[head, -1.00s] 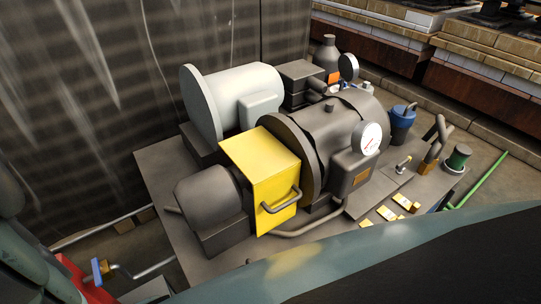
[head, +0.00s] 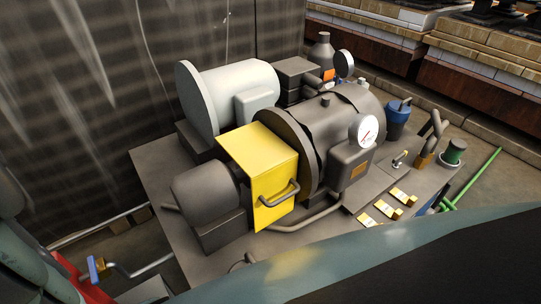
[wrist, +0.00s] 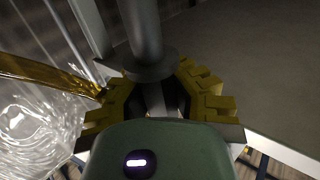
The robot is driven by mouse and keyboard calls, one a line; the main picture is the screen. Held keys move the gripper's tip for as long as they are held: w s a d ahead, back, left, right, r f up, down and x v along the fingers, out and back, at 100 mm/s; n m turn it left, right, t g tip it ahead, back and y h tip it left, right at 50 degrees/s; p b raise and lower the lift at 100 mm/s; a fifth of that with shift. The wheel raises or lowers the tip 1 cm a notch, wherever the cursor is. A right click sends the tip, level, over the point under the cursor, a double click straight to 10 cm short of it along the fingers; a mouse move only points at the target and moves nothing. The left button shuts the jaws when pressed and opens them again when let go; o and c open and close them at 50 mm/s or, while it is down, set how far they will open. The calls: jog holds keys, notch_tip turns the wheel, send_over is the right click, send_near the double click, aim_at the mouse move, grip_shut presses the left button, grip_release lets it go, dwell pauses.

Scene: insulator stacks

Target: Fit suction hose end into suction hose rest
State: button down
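In the wrist view my gripper (wrist: 157,100) has ridged yellow-brown finger pads on both sides of a dark grey tubular piece with a round flange (wrist: 150,66), which I take to be the suction hose end. The pads appear closed around its narrow lower stem; exact contact is in shadow. The gripper is not visible in the head view. No part is clearly recognisable as the suction hose rest. A bent grey pipe on a brass block (head: 424,160) and a green-topped cylinder (head: 454,152) stand at the plate's right end.
A machine with a yellow box (head: 262,165), a gauge (head: 365,131) and a pale tank (head: 235,95) fills the base plate (head: 150,165). A blue container (head: 397,120) stands behind. A golden-brown strip (wrist: 50,75) and a clear, shiny coil-like mass (wrist: 35,125) lie left of my gripper.

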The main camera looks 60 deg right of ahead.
jog(key=shift+f+b, duration=1.45)
jog(key=shift+f, duration=0.4)
notch_tip(320, 180, down, 7)
jog(key=b, duration=0.6)
dwell(2.5)
jog(key=c, duration=1.7)
grip_release()
jog(key=o, duration=0.6)
jog(key=shift+o, duration=0.2)
notch_tip(320, 180, up, 10)
